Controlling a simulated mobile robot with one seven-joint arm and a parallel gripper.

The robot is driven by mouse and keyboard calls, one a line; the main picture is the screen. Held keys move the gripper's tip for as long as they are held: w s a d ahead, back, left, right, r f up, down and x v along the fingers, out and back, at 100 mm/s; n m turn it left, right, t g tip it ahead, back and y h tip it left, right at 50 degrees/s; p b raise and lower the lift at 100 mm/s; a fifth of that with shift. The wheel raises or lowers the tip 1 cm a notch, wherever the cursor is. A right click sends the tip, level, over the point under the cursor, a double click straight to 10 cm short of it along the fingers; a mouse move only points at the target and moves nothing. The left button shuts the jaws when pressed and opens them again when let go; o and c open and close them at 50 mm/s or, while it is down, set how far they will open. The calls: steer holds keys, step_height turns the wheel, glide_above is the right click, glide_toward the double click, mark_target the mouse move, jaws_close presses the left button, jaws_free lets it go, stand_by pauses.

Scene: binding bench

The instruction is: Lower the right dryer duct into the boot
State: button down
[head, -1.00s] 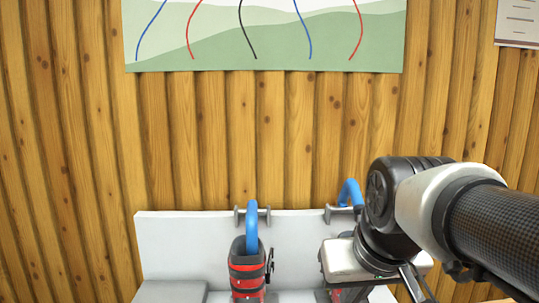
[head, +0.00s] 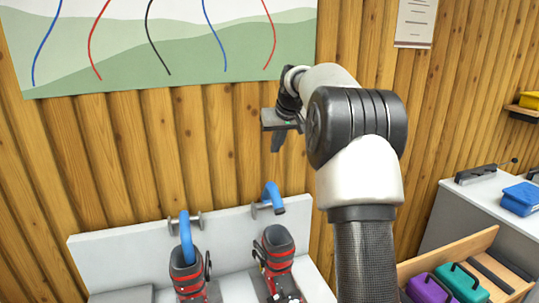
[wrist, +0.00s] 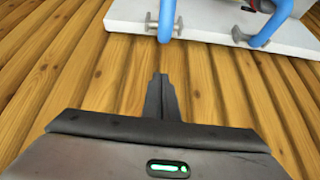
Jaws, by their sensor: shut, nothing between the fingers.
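The right dryer duct (head: 272,195) is a blue hooked tube on a grey bracket at the rack's top edge. Its dark open end is above the right boot (head: 278,250), a black and red boot, with a gap between. The left duct (head: 186,236) reaches down into the left boot (head: 188,275). My gripper (head: 276,148) is shut and empty, in front of the wall above the right duct, fingers down. In the wrist view, its closed fingers (wrist: 160,92) point toward a blue duct (wrist: 167,18), apart from it; another duct (wrist: 275,24) shows at right.
The white dryer rack (head: 110,252) stands against a wooden plank wall. At right, a wooden crate (head: 440,252) holds a purple and a teal item, beside a grey bench (head: 450,210) with a blue case (head: 520,198).

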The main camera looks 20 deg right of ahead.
steer(key=p, duration=0.2)
glide_above(273, 182)
steer(key=w, duration=0.3)
step_height(273, 182, down, 8)
steer(key=shift+w+f, duration=0.15)
steer(key=shift+s+f+b, duration=0.2)
steer(key=shift+s+f, duration=0.25)
steer(key=shift+s, duration=0.2)
steer(key=shift+s+f+b, duration=0.15)
steer(key=shift+s+f, duration=0.3)
steer(key=shift+s, duration=0.15)
steer(key=shift+s+f, duration=0.15)
steer(key=shift+f, duration=0.2)
steer(key=shift+s, duration=0.1)
steer(key=shift+f, duration=0.1)
